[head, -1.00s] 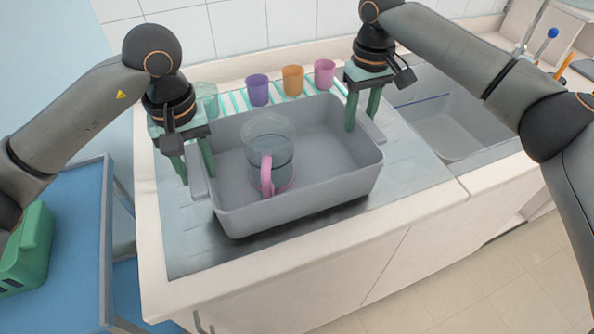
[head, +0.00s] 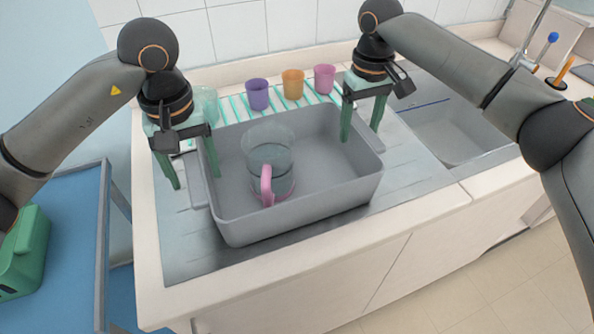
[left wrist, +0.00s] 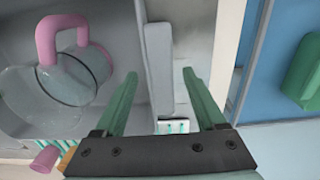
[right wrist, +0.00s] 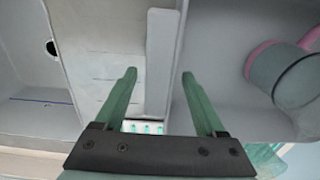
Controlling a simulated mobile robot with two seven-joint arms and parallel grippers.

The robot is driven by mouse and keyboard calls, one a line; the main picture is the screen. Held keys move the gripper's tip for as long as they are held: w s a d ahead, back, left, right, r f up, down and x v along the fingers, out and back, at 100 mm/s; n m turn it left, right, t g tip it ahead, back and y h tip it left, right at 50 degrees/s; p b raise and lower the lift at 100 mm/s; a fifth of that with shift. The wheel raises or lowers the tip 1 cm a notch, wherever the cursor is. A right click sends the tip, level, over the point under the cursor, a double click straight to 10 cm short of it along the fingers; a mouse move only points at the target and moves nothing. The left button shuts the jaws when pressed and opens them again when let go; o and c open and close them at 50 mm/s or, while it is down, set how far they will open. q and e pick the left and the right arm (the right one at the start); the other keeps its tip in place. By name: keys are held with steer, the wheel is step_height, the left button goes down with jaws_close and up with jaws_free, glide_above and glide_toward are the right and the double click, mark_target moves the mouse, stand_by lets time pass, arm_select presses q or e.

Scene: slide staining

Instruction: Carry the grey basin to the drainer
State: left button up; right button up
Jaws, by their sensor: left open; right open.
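The grey basin (head: 310,212) stands level on the grooved metal drainer (head: 190,255), left of the sink. A clear jug with a pink handle (head: 267,184) stands inside the basin. My left gripper (head: 195,181) is open at the basin's left end; in the left wrist view its fingers stand apart on either side of the grey end handle (left wrist: 159,60). My right gripper (head: 360,135) is open at the right end, its fingers likewise either side of the other handle (right wrist: 160,60). The basin hides much of the drainer beneath it.
Purple (head: 257,94), orange (head: 293,83) and pink (head: 325,78) cups and a clear teal vessel (head: 205,104) stand behind the basin by a teal-striped rack (head: 236,108). The sink (head: 455,130) is to the right. A blue trolley (head: 75,240) stands at the left.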

steer(key=shift+r, duration=0.55)
arm_select(q)
step_height(320, 180, up, 10)
arm_select(e)
step_height(320, 180, up, 11)
stand_by(0.5)
